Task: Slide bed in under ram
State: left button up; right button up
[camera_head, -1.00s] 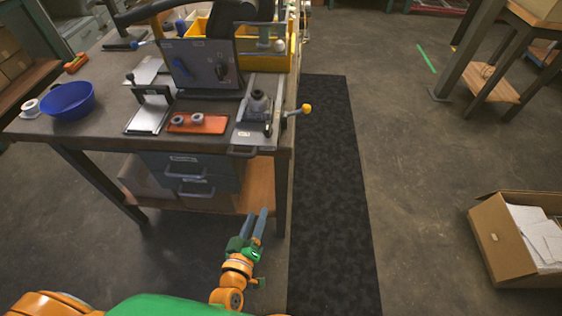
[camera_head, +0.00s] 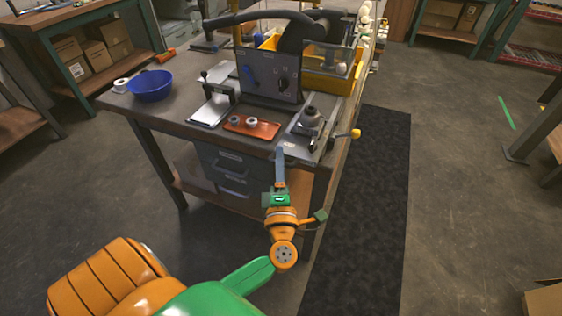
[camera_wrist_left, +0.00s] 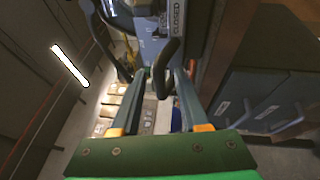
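The bed looks like the pale metal slide (camera_head: 298,141) at the front right of the workbench, with a grey stepped cylindrical part (camera_head: 311,117) on it. Its black loop handle (camera_wrist_left: 168,65) shows in the left wrist view, below a CLOSED label (camera_wrist_left: 178,18). My left gripper (camera_head: 280,153) is at the bench's front edge, by this handle. In the left wrist view the two fingers (camera_wrist_left: 161,76) stand apart with the handle between them; I cannot tell whether they touch it. I cannot clearly pick out the ram. My right gripper is out of view.
A yellow-knobbed lever (camera_head: 356,134) sticks out right of the slide. An orange tray (camera_head: 252,127) with small round parts and a grey control panel (camera_head: 270,78) are close by. A blue bowl (camera_head: 151,86) is farther left. Drawers (camera_head: 233,172) are below the bench top.

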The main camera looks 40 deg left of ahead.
pick_arm(q)
grip_shut()
jog(key=shift+f, duration=0.1)
dwell(1.1)
